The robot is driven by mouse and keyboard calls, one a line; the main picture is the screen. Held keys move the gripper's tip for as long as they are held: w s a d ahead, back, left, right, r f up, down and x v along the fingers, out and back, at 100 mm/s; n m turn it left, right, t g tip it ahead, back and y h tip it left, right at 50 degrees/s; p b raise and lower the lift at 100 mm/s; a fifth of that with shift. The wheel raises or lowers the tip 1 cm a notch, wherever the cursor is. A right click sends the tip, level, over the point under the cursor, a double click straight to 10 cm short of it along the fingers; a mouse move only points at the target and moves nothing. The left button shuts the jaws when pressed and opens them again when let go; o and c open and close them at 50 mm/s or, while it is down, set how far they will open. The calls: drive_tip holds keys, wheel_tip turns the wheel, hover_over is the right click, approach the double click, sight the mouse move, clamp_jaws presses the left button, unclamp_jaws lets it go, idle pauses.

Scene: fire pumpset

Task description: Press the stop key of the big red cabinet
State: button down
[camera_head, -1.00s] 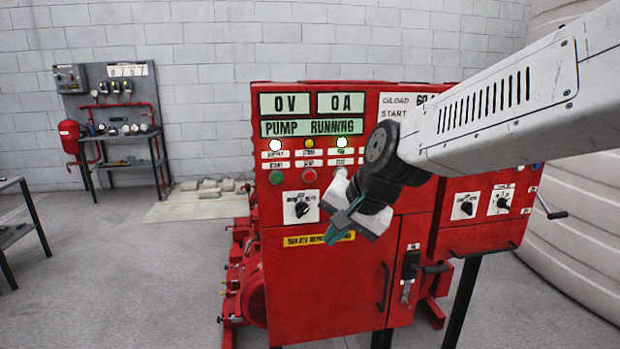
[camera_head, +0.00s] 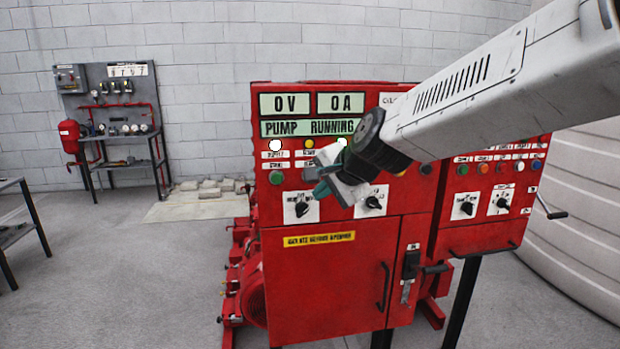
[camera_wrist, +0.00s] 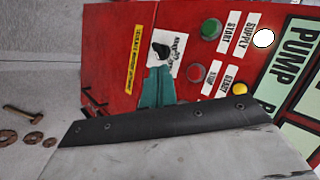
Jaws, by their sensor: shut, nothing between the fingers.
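The big red cabinet (camera_head: 322,275) stands in the middle of the head view, and its panel also fills much of the wrist view (camera_wrist: 112,45). The red stop key (camera_wrist: 196,73) shows in the wrist view beside a STOP label; in the head view my gripper hides it. The green start key (camera_head: 276,178) is left of that spot and also shows in the wrist view (camera_wrist: 211,29). My gripper (camera_head: 322,188) is shut and empty in front of the panel. Its teal fingertips (camera_wrist: 158,84) appear beside the stop key, near a black rotary switch (camera_wrist: 161,50). I cannot tell whether they touch the panel.
The display (camera_head: 290,128) reads PUMP RUNNING. A smaller red cabinet (camera_head: 480,232) with keys and switches adjoins on the right. A grey panel stand (camera_head: 120,90) is at the back left.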

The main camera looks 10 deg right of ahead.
drive_tip(key=w, duration=0.7)
drive_tip(key=shift+w, duration=0.2)
idle(1.9)
drive_tip(key=shift+w, duration=0.25)
drive_tip(key=shift+w, duration=0.45)
idle(0.6)
idle(0.3)
drive_tip(key=shift+s, duration=0.85)
drive_tip(key=s, duration=0.5)
